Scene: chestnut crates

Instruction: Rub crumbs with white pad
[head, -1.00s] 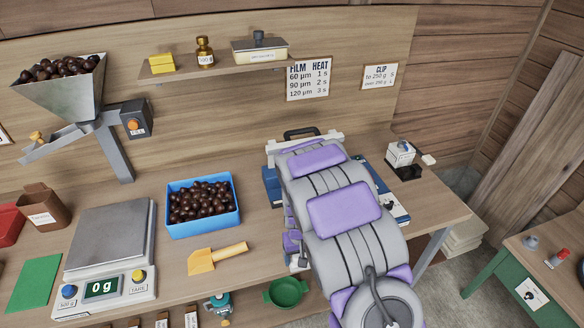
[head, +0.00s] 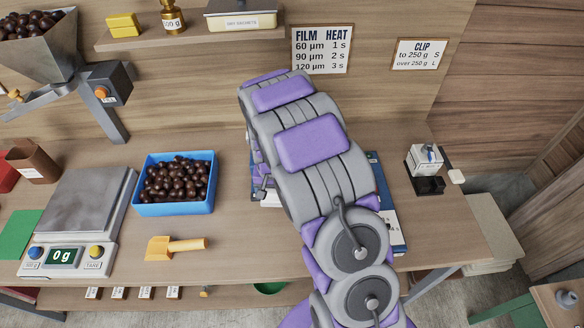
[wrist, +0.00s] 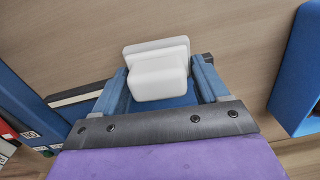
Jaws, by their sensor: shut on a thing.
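The white pad (wrist: 158,78) is a small stepped block between the two blue fingers of my gripper (wrist: 163,70) in the wrist view. My gripper is shut on it, and bare wooden table top shows just beyond. I cannot make out any crumbs in either view. Whether the pad touches the table I cannot tell.
A blue crate of chestnuts (head: 209,206) stands left of my arm, with a yellow scoop (head: 162,248) in front. A scale (head: 86,211) is further left. A dark stand with a white device (head: 426,158) is at the right. A blue machine is mostly behind my arm.

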